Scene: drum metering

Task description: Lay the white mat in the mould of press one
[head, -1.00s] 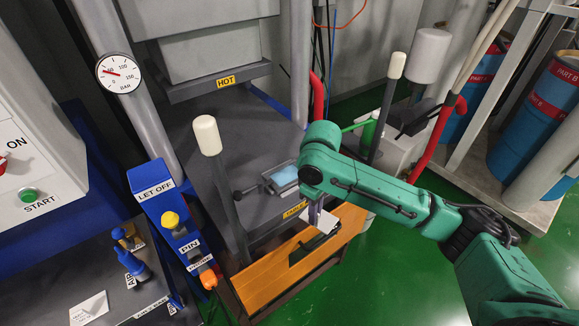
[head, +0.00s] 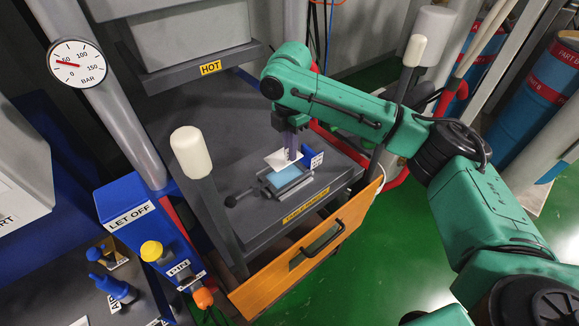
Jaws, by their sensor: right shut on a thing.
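The white mat (head: 281,160) is held in my right gripper (head: 292,150), which is shut on it and points down. The mat hangs tilted just above and behind the mould (head: 286,184), a small grey frame with a light blue inside. I cannot tell whether the mat touches the mould's far edge. The mould sits on the dark table of the press (head: 235,205), near its front edge. My left gripper is not in view.
The hot upper platen (head: 205,68) is above the table at the back. White-capped posts (head: 190,152) stand at the table's left and right. A small blue block (head: 312,158) is right of the mould. A LET OFF panel (head: 133,215) stands left.

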